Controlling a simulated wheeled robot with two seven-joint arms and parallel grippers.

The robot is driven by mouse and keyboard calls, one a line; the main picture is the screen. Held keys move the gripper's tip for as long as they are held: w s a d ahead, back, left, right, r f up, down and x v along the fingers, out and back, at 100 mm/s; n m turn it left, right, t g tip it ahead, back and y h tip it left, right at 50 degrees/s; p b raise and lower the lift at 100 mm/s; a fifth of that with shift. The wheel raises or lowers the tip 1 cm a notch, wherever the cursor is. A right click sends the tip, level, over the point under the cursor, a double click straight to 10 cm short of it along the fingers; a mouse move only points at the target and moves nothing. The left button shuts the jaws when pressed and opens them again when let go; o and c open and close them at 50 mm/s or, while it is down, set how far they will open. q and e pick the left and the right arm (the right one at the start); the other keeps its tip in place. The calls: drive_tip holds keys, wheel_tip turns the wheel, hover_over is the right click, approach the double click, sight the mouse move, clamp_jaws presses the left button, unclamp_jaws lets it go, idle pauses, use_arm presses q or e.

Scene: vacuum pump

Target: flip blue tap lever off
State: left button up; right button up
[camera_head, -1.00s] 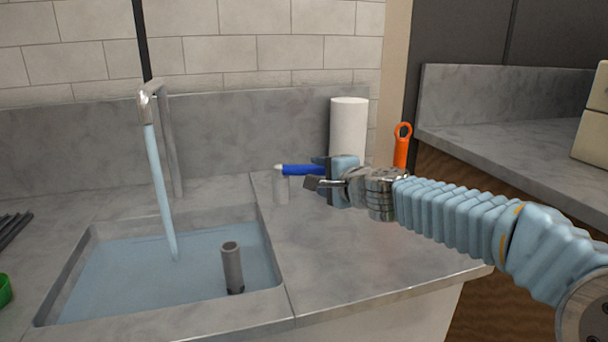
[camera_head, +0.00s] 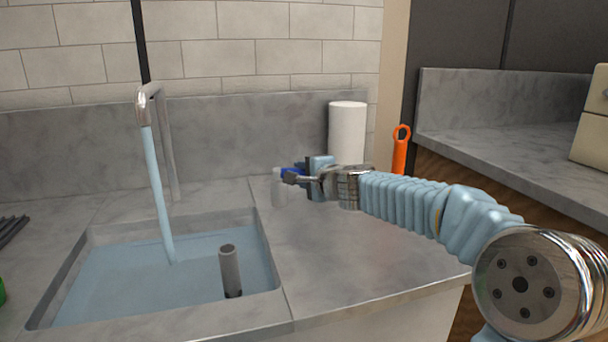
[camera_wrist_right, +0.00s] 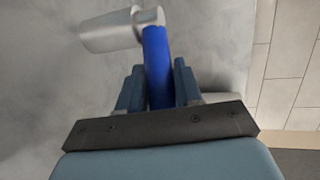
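The blue tap lever (camera_head: 292,170) sits on a short pale metal valve body (camera_head: 279,190) on the counter right of the sink. In the right wrist view the lever (camera_wrist_right: 157,62) runs from the metal valve (camera_wrist_right: 110,32) down between the two fingers of my right gripper (camera_wrist_right: 159,84). The fingers stand on either side of it, and it looks loosely straddled rather than pinched. In the head view my right gripper (camera_head: 303,178) overlaps the lever and hides part of it. Water (camera_head: 157,195) runs from the metal spout (camera_head: 144,105). My left gripper is out of view.
The sink (camera_head: 70,272) holds water and an upright grey pipe (camera_head: 230,270). A white cylinder (camera_head: 347,133) stands behind my right gripper, with an orange-handled item (camera_head: 400,150) to its right. Dark sticks (camera_head: 12,230) lie at the left. The counter's front right is clear.

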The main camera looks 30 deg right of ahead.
clamp_jaws()
